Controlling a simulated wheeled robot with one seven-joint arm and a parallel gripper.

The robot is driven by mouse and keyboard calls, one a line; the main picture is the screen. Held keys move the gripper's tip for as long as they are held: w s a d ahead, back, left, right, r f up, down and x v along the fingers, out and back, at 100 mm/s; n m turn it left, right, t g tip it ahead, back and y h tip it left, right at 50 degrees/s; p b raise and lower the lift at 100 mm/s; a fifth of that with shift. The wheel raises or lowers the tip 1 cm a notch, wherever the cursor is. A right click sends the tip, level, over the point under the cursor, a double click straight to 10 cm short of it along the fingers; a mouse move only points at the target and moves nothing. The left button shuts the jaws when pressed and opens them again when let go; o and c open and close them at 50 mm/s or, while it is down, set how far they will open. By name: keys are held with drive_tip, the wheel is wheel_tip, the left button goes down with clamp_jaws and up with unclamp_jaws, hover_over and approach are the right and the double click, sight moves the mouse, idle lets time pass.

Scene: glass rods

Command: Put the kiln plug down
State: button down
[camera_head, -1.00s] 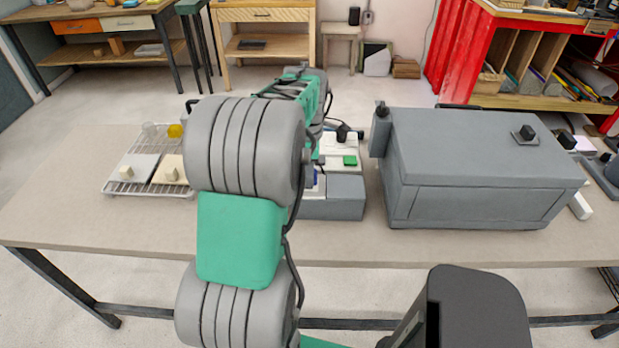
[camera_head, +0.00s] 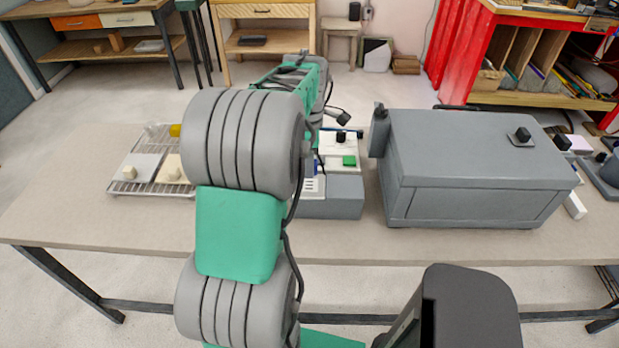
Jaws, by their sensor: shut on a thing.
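The kiln plug cannot be made out for certain in the head view. My gripper is hidden behind my own arm, so its jaws and anything in them do not show. A white slab with a small knob (camera_head: 141,168) and a cream slab with a knob (camera_head: 173,173) lie side by side on a wire rack (camera_head: 122,190) at the left of the table. I cannot tell whether either is a kiln plug. A large grey box (camera_head: 475,175), perhaps the kiln, stands closed on the right side of the table.
A grey and white device (camera_head: 343,195) with a green button (camera_head: 349,160) stands left of the grey box, partly behind my arm. A yellow piece (camera_head: 175,130) sits at the rack's back. The table (camera_head: 80,215) is bare along its front left.

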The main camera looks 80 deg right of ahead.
drive_tip(key=shift+r, duration=0.45)
